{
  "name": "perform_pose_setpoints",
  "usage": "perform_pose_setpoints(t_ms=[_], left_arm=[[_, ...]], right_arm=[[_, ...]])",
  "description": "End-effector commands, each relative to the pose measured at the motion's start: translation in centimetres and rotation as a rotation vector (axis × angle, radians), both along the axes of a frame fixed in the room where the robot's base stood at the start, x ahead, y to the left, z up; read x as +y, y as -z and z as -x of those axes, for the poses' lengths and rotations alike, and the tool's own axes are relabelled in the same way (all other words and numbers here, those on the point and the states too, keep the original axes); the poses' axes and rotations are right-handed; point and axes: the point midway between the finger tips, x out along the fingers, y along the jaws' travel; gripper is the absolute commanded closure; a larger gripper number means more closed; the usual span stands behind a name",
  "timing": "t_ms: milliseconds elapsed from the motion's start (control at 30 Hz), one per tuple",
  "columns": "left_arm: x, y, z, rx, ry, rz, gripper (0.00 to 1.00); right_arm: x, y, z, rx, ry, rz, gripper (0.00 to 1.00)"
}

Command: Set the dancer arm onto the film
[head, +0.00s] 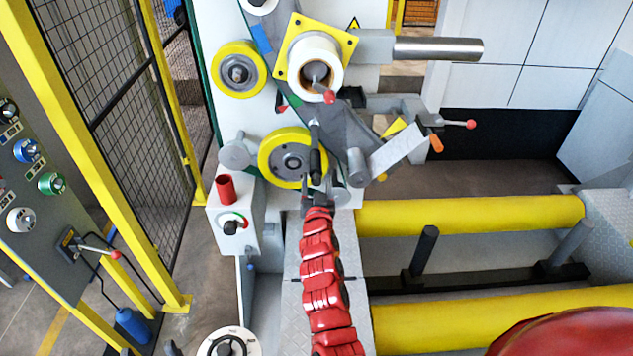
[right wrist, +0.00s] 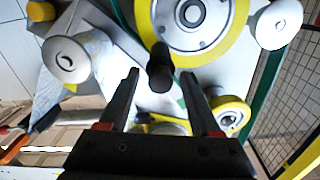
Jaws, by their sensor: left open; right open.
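The dancer arm seems to be the dark grey link (head: 347,135) on the machine, with a black handle (head: 315,148) in front of the big yellow wheel (head: 272,157). The white film (head: 397,150) shows as a flat strip right of the small roller (head: 358,166). My right gripper (head: 317,194) is just below the handle. In the right wrist view its fingers (right wrist: 172,95) are open, with the black handle's end (right wrist: 160,70) between their tips and visible gaps on both sides. Any contact of dancer arm and film is unclear. My left gripper is not in view.
A film roll (head: 315,62) sits on a yellow plate above. A red-tipped lever (head: 458,123) sticks out to the right. Yellow rollers (head: 470,214) lie to the right; a mesh fence (head: 105,75) is left.

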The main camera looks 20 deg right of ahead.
Motion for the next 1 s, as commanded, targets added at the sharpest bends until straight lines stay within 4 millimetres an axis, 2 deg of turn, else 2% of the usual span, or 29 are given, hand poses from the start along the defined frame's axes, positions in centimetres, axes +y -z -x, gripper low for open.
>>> perform_pose_setpoints(t_ms=[67,100,433,1000], left_arm=[[0.0,0.0,0.0,0.0,0.0,0.0,0.39],[0.0,0.0,0.0,0.0,0.0,0.0,0.39],[0.0,0.01,-0.01,0.0,0.0,0.0,0.39],[0.0,0.0,0.0,0.0,0.0,0.0,0.39]], right_arm=[[0.01,0.0,0.01,0.0,0.0,0.0,0.36],[0.01,-0.01,0.01,0.0,0.0,0.0,0.39],[0.03,-0.03,0.01,0.0,0.0,0.0,0.99],[0.03,-0.03,0.01,0.0,0.0,0.0,1.0]])
